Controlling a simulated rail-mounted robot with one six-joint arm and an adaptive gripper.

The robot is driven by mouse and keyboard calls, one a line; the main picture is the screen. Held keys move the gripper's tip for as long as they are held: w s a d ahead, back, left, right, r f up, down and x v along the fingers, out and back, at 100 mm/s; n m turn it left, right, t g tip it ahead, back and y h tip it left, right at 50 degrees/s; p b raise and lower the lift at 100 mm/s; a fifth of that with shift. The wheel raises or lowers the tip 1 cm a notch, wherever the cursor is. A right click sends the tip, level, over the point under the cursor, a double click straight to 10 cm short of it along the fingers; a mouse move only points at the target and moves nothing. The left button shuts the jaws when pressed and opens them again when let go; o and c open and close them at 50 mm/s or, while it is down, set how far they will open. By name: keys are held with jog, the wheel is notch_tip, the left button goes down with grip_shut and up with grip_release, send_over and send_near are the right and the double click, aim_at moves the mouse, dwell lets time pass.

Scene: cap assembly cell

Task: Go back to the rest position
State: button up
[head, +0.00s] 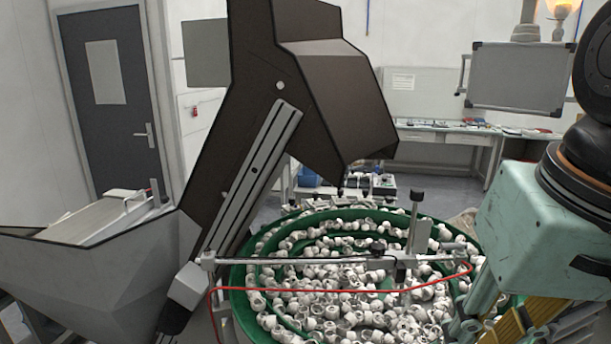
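I cannot make out my gripper or its fingertips in the head view. A dark jointed part with an orange ring (575,175) and a pale green block (520,225) fill the right edge. Grey and yellow pieces (515,322) show below the block, cut off by the frame's lower edge. A round green feeder bowl (238,290) stands in the lower middle, its right side partly hidden by the pale green block. Many small white caps (345,302) lie loose in it.
A tall dark elevator feeder (238,140) leans over the bowl, with a grey hopper (95,285) at lower left. A metal bar (300,262) and red cable (330,290) cross the bowl. A grey panel (518,78), workbench (440,135) and door (110,90) stand farther back.

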jog(key=shift+s+n+t+h, duration=0.15)
jog(key=shift+s+n+t, duration=0.2)
jog(key=shift+s, duration=0.55)
jog(key=shift+s+n+t+h, duration=0.15)
jog(key=shift+s+n, duration=0.3)
jog(key=shift+s, duration=0.4)
